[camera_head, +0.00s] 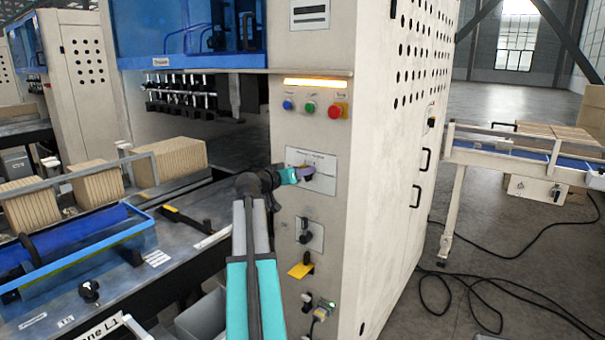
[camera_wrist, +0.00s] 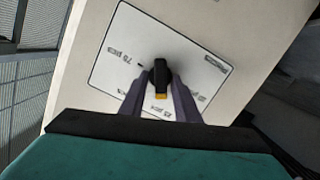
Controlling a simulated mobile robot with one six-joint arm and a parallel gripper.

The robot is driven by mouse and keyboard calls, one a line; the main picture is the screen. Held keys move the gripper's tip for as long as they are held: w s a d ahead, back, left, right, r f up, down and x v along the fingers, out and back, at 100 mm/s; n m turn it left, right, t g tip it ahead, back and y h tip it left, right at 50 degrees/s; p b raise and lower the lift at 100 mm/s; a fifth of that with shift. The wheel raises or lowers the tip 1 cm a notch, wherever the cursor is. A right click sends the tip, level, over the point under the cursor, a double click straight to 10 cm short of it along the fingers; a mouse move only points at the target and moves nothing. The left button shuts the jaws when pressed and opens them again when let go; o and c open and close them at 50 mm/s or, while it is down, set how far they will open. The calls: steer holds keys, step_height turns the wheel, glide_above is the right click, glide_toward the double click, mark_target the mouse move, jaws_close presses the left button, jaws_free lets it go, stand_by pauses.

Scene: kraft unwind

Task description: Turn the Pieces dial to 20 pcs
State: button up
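The Pieces dial (camera_wrist: 160,76) is a black knob with a yellow end, on a white label plate (camera_wrist: 105,72) on the machine's cream front. In the wrist view its yellow end points down the picture, toward a small label that I cannot read surely. Other labels sit to its left and right, blurred. My gripper (camera_wrist: 161,84) has its two dark fingers on either side of the knob, apparently closed against it. In the head view my gripper (camera_head: 305,173) reaches the plate (camera_head: 325,185) and hides most of the dial.
Blue, green and red buttons (camera_head: 311,107) sit above the plate under a lit orange strip (camera_head: 316,83). Below are a black switch (camera_head: 305,234) and a yellow-tagged one (camera_head: 301,269). A conveyor with brown bundles (camera_head: 95,186) is left; cables lie on the floor at right.

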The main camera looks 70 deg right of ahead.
steer(key=shift+w+f+n+g+p, duration=0.15)
steer(key=shift+n+g+p, duration=0.3)
steer(key=shift+n, duration=1.55)
steer(key=shift+w+f+n+g+p, duration=0.1)
steer(key=shift+n+g+p, duration=0.3)
steer(key=shift+n, duration=1.7)
steer(key=shift+f+n+h+p, duration=0.1)
steer(key=shift+n+h+p, duration=0.35)
steer(key=shift+n, duration=1.25)
steer(key=o, duration=1.6)
